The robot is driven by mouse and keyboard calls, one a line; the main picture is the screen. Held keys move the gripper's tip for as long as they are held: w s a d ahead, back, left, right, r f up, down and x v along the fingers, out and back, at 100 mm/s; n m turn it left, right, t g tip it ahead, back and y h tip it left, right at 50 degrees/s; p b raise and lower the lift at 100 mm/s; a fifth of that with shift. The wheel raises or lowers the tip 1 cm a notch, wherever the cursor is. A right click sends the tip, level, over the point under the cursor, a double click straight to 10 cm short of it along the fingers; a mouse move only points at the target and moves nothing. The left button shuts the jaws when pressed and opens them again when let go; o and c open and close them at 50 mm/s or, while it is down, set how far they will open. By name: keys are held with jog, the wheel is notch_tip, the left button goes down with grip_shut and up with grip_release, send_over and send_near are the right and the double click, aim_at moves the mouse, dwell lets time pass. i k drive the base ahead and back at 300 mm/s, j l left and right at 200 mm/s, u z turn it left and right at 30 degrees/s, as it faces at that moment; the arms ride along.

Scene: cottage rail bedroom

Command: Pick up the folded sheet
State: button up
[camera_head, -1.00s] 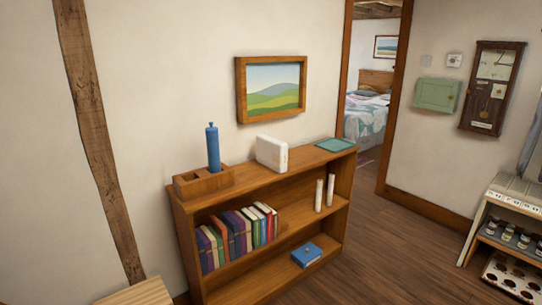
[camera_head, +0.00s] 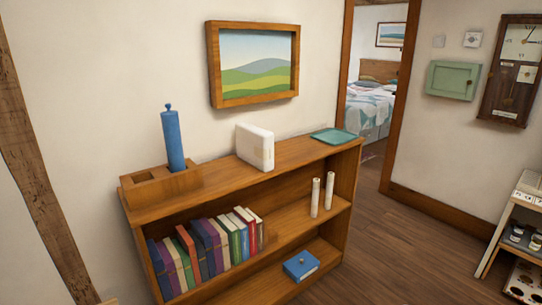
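A white block-like item (camera_head: 255,147) stands upright on top of the wooden bookshelf (camera_head: 218,183), near its middle. It has rounded edges and may be the folded sheet, but I cannot tell for certain. Bedding also shows on a bed (camera_head: 369,103) through the doorway. My gripper is not in view.
On the shelf top are a wooden holder (camera_head: 143,196) with a blue cylinder (camera_head: 173,140) and a teal tray (camera_head: 334,136). Books, two white rolls (camera_head: 315,197) and a blue box (camera_head: 301,266) fill lower shelves. A rack (camera_head: 517,235) stands at right. Floor between is clear.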

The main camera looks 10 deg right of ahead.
aim_at(255, 145)
jog(key=i+j+u, duration=0.1)
jog(key=u, duration=1.25)
jog(key=i+u, duration=0.15)
jog(key=u, duration=0.55)
jog(key=i+l+u, duration=0.1)
jog(key=u, duration=0.6)
jog(key=l+u, duration=0.1)
jog(key=u, duration=0.6)
jog(key=i+l+u, duration=0.1)
jog(key=u, duration=0.55)
jog(key=l+u, duration=0.2)
jog(key=u, duration=0.5)
jog(key=l+u, duration=0.15)
jog(key=u, duration=0.55)
jog(key=z, duration=5.65)
jog(key=i+l, duration=0.05)
